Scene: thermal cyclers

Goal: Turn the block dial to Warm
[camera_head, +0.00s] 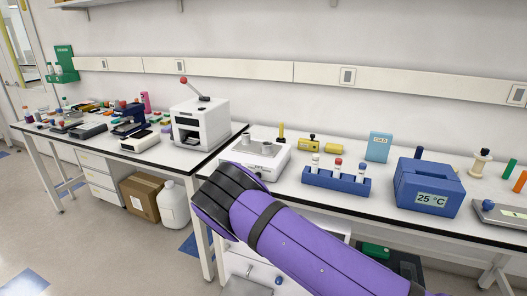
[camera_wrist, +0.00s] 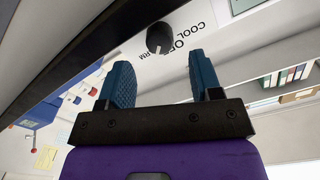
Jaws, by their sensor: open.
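The block dial (camera_wrist: 159,38) is a round black knob on a pale panel in the wrist view. The labels COOL and OFF are beside it, and a third label shows only its end, "RM", by the finger. I cannot tell which label the dial points to. My gripper (camera_wrist: 163,75) has its two blue fingers apart, with nothing between them; the dial is beyond the tips, apart from them in the picture.
A blue rack of tubes (camera_head: 336,183) and a blue box reading 25 °C (camera_head: 428,190) stand to the right on the bench. A white machine with a red-knobbed lever (camera_head: 199,122) stands to the left. A cardboard box (camera_head: 143,194) and white jug (camera_head: 173,207) are on the floor.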

